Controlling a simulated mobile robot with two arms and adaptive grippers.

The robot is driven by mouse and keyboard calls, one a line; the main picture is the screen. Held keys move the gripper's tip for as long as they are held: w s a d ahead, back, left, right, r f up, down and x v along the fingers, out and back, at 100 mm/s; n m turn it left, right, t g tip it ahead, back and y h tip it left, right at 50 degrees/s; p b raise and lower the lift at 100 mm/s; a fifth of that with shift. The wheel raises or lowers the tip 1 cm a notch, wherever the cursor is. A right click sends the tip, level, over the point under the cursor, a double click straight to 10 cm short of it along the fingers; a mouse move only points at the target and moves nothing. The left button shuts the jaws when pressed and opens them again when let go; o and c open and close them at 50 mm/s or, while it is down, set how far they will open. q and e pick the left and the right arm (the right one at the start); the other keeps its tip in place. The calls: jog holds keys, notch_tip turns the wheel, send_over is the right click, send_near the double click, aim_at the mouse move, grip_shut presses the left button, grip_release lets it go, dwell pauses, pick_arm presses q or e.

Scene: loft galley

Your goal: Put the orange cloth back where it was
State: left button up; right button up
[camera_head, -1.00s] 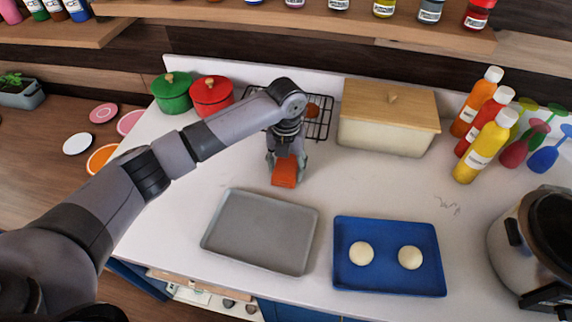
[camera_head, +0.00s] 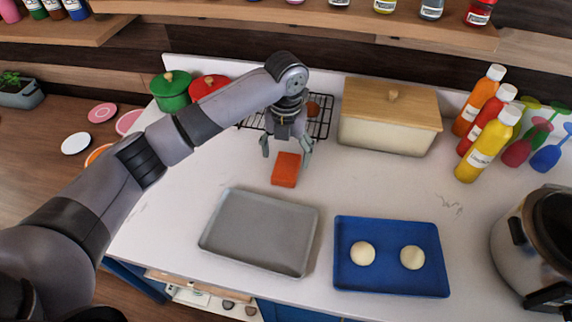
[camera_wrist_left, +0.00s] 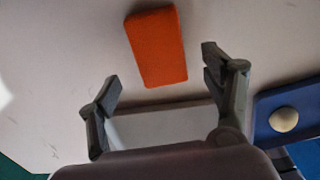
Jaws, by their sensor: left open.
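The orange cloth (camera_head: 285,170) is a small folded block lying on the white counter, behind the grey tray and in front of the wire rack. It also shows in the left wrist view (camera_wrist_left: 156,47), beyond my fingertips and apart from them. My left gripper (camera_head: 286,150) is open and empty, above and just behind the cloth. In the left wrist view its two fingers (camera_wrist_left: 160,72) are spread wide with nothing between them. My right gripper is in neither view.
A grey tray (camera_head: 258,232) lies in front of the cloth. A blue tray (camera_head: 390,284) with two pale dough balls is to its right. A dark wire rack (camera_head: 320,118), a bread box (camera_head: 388,125), red and green pots and several bottles stand behind. Bare counter surrounds the cloth.

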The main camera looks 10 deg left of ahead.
aim_at(286, 167)
pick_arm(q)
notch_tip(286, 167, up, 7)
jog(key=b, duration=0.1)
jog(key=shift+r, duration=0.15)
dwell(0.3)
jog(key=shift+r, duration=0.1)
